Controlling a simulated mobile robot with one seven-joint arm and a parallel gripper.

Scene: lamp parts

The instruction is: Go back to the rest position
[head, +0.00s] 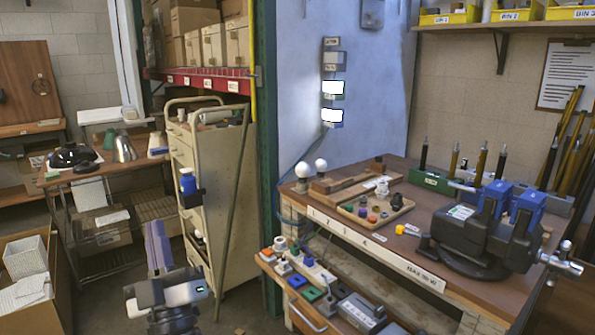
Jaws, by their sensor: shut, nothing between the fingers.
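My gripper (157,236) is at the lower left of the head view, in front of the cream tool cart. Its two long grey-violet fingers point away from me and lie together, with nothing seen between them. Its dark and light body is just below, with a small green light on the right side. It appears apart from the cart and the tables. The rest of my arm is mostly out of view.
The cream cart (222,160) stands beyond my gripper, with a blue bottle (188,182) at its side. A workbench (335,214) with a black vise (478,240) is at right. An open carton (25,295) is at left. Bare floor lies around my gripper.

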